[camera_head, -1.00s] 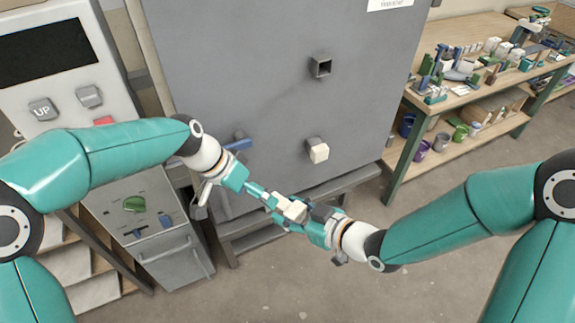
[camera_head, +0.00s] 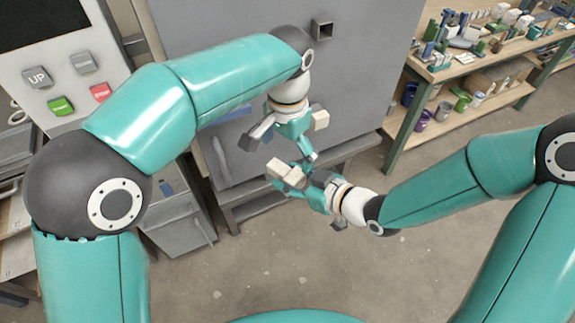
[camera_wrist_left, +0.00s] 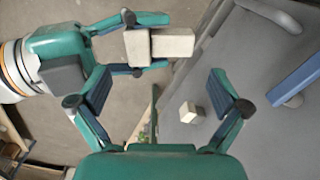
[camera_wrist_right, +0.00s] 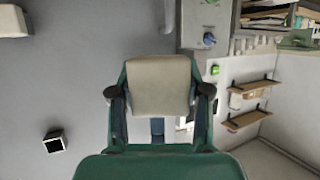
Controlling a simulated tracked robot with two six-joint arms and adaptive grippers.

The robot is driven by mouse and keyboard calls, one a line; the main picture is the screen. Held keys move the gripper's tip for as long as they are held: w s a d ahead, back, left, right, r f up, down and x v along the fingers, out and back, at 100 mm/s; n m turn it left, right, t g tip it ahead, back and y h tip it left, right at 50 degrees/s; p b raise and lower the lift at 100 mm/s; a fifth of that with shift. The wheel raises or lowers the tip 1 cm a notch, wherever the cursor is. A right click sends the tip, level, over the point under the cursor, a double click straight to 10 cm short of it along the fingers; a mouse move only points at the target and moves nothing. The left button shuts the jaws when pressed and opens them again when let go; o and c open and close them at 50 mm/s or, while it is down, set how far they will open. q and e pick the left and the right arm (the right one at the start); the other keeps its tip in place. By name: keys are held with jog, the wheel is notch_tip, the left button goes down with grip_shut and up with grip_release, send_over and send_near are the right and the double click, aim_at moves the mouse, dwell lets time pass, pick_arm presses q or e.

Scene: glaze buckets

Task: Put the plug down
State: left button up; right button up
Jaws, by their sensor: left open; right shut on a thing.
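A cream, block-shaped plug (camera_head: 285,172) is held by my right gripper (camera_head: 296,180), in the air in front of the grey kiln. It also shows in the left wrist view (camera_wrist_left: 158,46), and it fills the space between the right fingers in the right wrist view (camera_wrist_right: 160,85). My left gripper (camera_head: 281,148) is open and empty, just above the plug and apart from it. Its spread fingers show in the left wrist view (camera_wrist_left: 163,98). A second cream plug (camera_head: 320,118) sits on the kiln front, partly hidden behind my left gripper.
A control panel (camera_head: 80,80) is at left. The floor (camera_head: 270,260) is clear.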

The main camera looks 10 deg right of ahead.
aim_at(287, 169)
pick_arm(q)
notch_tip(287, 169, down, 7)
jog(key=shift+r, duration=0.2)
jog(key=c, duration=0.9)
jog(key=shift+c, duration=0.2)
pick_arm(e)
jog(key=o, duration=1.3)
